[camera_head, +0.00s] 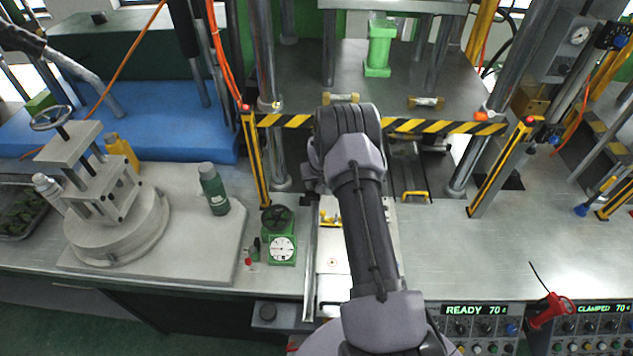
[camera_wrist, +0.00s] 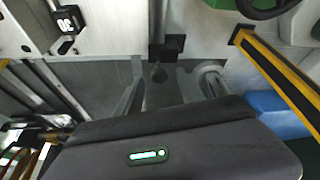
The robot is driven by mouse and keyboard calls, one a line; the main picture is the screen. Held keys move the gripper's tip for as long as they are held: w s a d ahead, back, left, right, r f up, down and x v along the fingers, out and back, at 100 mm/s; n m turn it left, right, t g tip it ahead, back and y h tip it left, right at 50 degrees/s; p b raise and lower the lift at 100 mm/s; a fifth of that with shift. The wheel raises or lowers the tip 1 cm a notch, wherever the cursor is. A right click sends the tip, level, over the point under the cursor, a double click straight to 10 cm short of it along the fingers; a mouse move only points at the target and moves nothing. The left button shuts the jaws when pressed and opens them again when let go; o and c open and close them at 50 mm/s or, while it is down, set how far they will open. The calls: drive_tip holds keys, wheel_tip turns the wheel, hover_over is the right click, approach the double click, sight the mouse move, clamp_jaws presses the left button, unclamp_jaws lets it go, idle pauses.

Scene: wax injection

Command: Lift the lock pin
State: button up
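My gripper (camera_wrist: 168,88) shows in the wrist view with its two fingers well apart and no object visibly clamped. A small dark round-ended knob (camera_wrist: 159,72), which may be the lock pin, stands between the fingers in the picture, in front of a dark square block (camera_wrist: 165,48). I cannot tell whether either finger touches it. In the head view my arm hides most of the gripper and whatever is below it, and no lock pin can be made out there.
A green gauge unit with a black handwheel (camera_head: 276,218) stands close on the left. A green bottle (camera_head: 213,189) stands further left. The bench at right (camera_head: 505,255) is mostly clear.

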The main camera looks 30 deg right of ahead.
drive_tip(key=v, duration=1.7)
drive_tip(key=shift+r, duration=0.15)
